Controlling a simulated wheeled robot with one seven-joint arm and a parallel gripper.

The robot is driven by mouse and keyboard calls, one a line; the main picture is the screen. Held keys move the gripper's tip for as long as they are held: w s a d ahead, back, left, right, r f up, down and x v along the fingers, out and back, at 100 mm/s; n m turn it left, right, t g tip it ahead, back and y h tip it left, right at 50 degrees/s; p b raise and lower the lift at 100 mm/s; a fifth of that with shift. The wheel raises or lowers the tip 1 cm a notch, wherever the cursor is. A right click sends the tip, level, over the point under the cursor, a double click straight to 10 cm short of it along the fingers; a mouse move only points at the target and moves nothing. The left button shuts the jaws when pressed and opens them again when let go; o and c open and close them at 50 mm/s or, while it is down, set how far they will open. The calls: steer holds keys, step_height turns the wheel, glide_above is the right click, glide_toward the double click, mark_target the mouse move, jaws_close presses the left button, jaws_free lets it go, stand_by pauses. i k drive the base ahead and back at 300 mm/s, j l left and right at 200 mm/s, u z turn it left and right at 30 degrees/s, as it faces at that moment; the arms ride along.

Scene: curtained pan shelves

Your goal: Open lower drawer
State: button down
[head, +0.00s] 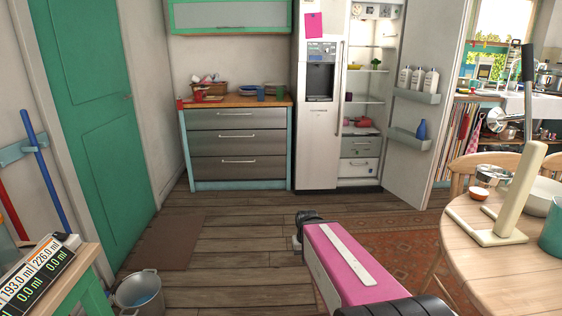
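A drawer cabinet with three grey drawer fronts and bar handles stands against the back wall. Its lowest drawer (238,168) looks shut. The open fridge (319,130) beside it also has two drawers at its bottom; the lower white one (358,168) has a small handle and looks pushed in. My arm reaches forward from the bottom of the head view. My gripper (300,229) seems to be the small dark end beyond the pink link, over the wood floor, well short of both drawers. Its fingers are not clear.
The fridge's right door (425,100) stands wide open with bottles on its shelf. A round wooden table (520,270) is at the right, with a chair behind it. A bucket (139,293) stands at the lower left. The floor before the cabinet is clear.

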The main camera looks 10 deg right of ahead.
mark_target(357, 167)
steer(key=i+l+z, duration=0.1)
steer(key=i+z, duration=0.2)
steer(key=i, duration=1.3)
steer(key=i+l+z, duration=0.3)
steer(key=i+l, duration=0.55)
steer(key=l, duration=0.15)
steer(key=i+z, duration=0.15)
steer(key=i, duration=0.65)
